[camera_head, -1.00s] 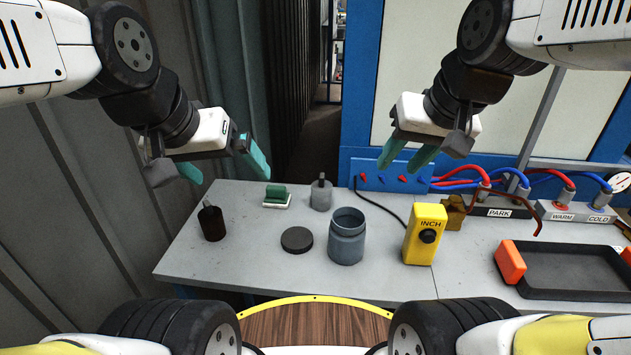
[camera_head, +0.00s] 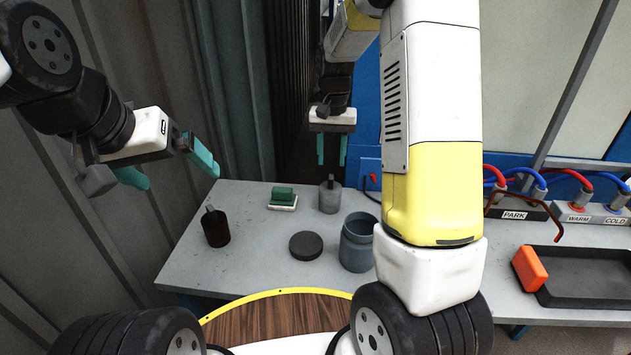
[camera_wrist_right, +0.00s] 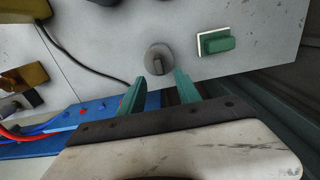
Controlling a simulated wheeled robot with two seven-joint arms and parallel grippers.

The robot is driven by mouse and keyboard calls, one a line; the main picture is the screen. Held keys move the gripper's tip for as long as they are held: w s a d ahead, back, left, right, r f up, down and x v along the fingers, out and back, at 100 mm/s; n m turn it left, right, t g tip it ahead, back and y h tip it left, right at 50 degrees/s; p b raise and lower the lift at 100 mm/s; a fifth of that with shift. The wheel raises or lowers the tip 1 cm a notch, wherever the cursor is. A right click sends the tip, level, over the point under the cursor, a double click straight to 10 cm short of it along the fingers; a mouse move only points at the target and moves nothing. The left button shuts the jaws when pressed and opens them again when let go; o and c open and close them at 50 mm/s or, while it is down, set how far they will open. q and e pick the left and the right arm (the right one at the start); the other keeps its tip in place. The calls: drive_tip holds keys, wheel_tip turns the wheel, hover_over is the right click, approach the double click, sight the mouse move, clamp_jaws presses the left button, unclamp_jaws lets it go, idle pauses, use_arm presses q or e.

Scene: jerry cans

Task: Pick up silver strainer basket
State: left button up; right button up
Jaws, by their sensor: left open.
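The best match for the silver strainer basket is a small grey cylinder with an upright tab on top (camera_head: 330,197). It stands upright at the back of the table. It also shows in the right wrist view (camera_wrist_right: 157,60), seen from above, just beyond the fingertips and lined up between them. My right gripper (camera_head: 331,163) is open and empty, fingers pointing down, above and behind the cylinder in the picture and apart from it. My left gripper (camera_head: 181,181) is open and empty, off the table's left edge.
Near the cylinder are a green-topped block (camera_head: 283,198), a dark brown bottle-like cylinder (camera_head: 216,229), a round black lid (camera_head: 305,246) and an open blue-grey jar (camera_head: 355,249). A black tray (camera_head: 590,291) lies at right. My right arm hides the table's middle right.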

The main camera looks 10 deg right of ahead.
sight(331, 176)
drive_tip(key=f, duration=0.7)
drive_tip(key=shift+s, duration=0.3)
drive_tip(key=shift+r, duration=0.1)
clamp_jaws()
idle(0.9)
